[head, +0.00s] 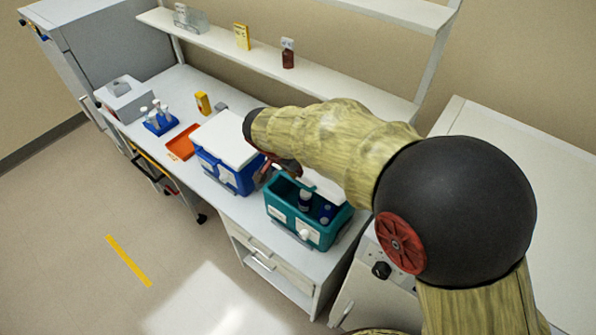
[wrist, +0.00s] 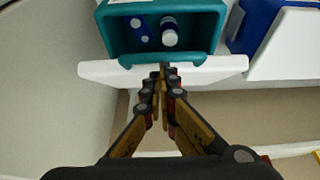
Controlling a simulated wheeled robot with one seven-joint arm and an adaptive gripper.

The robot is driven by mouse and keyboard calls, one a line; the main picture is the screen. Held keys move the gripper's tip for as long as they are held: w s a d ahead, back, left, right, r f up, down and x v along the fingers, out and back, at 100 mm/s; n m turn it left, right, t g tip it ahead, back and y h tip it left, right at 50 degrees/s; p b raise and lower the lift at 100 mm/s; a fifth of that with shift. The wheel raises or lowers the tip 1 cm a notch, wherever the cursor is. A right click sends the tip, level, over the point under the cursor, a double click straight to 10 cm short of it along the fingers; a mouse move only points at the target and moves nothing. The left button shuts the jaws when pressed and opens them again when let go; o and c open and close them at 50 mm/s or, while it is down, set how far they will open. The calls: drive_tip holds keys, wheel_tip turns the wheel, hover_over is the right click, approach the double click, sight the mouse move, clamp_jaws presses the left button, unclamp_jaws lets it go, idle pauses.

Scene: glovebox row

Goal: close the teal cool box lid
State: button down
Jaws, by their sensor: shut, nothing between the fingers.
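The teal cool box (head: 290,228) stands open on the bench, with bottles inside. It also shows at the top of the wrist view (wrist: 112,38). Its white lid (head: 322,188) is raised at the back of the box and is partly hidden by my arm in the head view. In the wrist view the lid (wrist: 105,71) is a white strip along the box's near edge. My gripper (wrist: 163,70) is shut and empty, its fingertips overlapping the middle of the lid there. I cannot tell whether they touch it. In the head view my gripper (head: 288,167) is near the lid, partly hidden.
A blue cool box (head: 232,178) with a white lid is close on the left of the teal box. An orange tray (head: 182,142), a blue bottle rack (head: 159,122) and a yellow bottle (head: 203,103) lie further left. A shelf (head: 335,78) runs above the bench.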

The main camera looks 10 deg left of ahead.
drive_tip(key=shift+s+a+f+b, duration=0.3)
drive_tip(key=shift+f+b, duration=0.25)
drive_tip(key=shift+b, duration=0.3)
drive_tip(key=shift+s+f, duration=0.1)
drive_tip(key=s+a+f+t+h+b, duration=0.1)
drive_tip(key=f+b, duration=0.5)
drive_tip(key=b, duration=0.7)
drive_tip(key=s+a+f+t+h+b, duration=0.1)
drive_tip(key=s+a+f+t+b, duration=0.1)
drive_tip(key=f+b, duration=0.5)
drive_tip(key=s+t+b, duration=0.1)
drive_tip(key=s+b, duration=0.1)
drive_tip(key=b, duration=0.3)
drive_tip(key=shift+s+t+h+b, duration=0.25)
drive_tip(key=shift+t+h+b, duration=0.05)
drive_tip(key=shift+b, duration=0.1)
